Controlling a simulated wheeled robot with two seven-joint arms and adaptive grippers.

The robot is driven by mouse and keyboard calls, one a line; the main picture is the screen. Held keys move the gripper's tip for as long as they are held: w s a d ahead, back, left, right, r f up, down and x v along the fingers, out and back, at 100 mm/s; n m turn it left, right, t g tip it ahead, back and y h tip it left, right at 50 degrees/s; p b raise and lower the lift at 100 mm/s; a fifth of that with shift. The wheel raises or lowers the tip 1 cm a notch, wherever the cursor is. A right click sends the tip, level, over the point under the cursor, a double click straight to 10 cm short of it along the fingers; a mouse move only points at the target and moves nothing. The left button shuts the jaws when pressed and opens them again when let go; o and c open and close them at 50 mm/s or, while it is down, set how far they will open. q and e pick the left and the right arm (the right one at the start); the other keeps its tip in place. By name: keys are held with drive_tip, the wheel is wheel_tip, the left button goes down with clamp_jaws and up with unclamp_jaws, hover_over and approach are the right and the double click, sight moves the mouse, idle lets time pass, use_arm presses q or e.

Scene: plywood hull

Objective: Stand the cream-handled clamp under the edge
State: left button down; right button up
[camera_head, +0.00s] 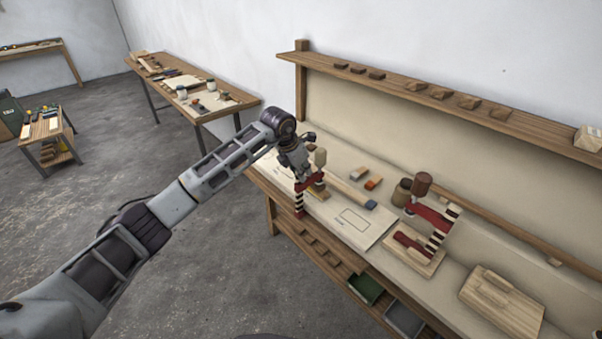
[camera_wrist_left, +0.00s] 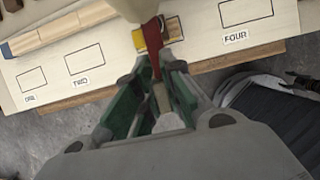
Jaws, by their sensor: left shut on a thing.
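The cream-handled clamp has a cream handle (camera_head: 320,158), a red body and a dark-and-light striped post (camera_head: 299,207). My left gripper (camera_head: 308,179) is shut on its red body and holds it roughly upright at the front edge of the workbench (camera_head: 400,248). The striped part hangs in front of the edge in the head view; whether it touches the bench I cannot tell. My right gripper is not in view.
A pale board with outlined, labelled places (camera_wrist_left: 85,62) lies along the bench edge. A brown-handled red clamp (camera_head: 432,215) stands on a wooden block to the right. A wooden board (camera_head: 502,300) lies farther right. Green and grey bins (camera_head: 366,288) sit below the bench top.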

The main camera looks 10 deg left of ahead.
use_arm(q)
drive_tip(key=shift+r, duration=0.1)
idle(0.7)
drive_tip(key=c, duration=1.5)
unclamp_jaws()
drive_tip(key=shift+o, duration=0.2)
drive_tip(key=shift+a, duration=0.1)
drive_tip(key=v, duration=1.2)
